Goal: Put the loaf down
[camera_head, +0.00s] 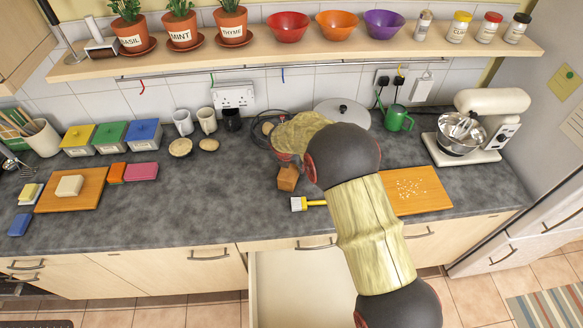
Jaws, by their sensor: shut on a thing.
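A small brown block-shaped thing, which looks like the loaf (287,178), shows just below the end of my arm, at the middle of the dark worktop (225,205). My gripper (297,165) is mostly hidden behind my own wrist and the big dark arm joint. Its fingers hardly show, but it is shut on the loaf. I cannot tell whether the loaf touches the worktop or hangs a little above it.
A crumb-strewn wooden board (432,203) is at the right, by a stand mixer (480,145). An open drawer (290,290) juts out below. The worktop left of the loaf is clear.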

